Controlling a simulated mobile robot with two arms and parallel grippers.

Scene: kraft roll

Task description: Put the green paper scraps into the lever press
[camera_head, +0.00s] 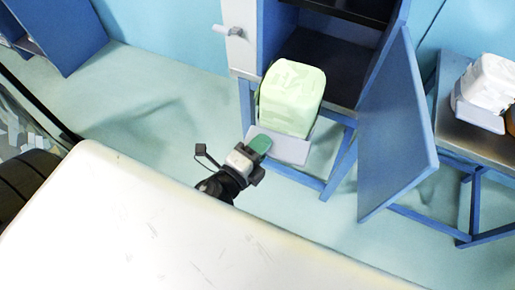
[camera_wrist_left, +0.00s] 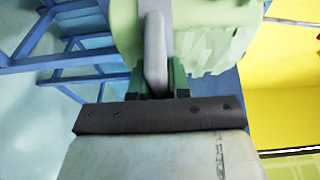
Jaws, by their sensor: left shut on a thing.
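The green paper scraps (camera_head: 292,92) form a pale green heap in a light grey bin (camera_head: 283,149), in front of the open blue lever press (camera_head: 318,55). The press has a dark chamber, and its blue door (camera_head: 398,130) swings out to the right. My left gripper (camera_head: 260,145) is at the bin's near left side. In the left wrist view its fingers (camera_wrist_left: 157,88) are shut on the bin's grey edge (camera_wrist_left: 155,45), with green scraps (camera_wrist_left: 213,45) beyond. The bin looks held above the floor. My right gripper is not in view.
A metal-topped table (camera_head: 465,135) at the right bears a grey bin with white scraps (camera_head: 490,80). Blue legs and bars of the press stand behind the held bin. Another blue door (camera_head: 65,35) is at the upper left. Pale floor is open at the left.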

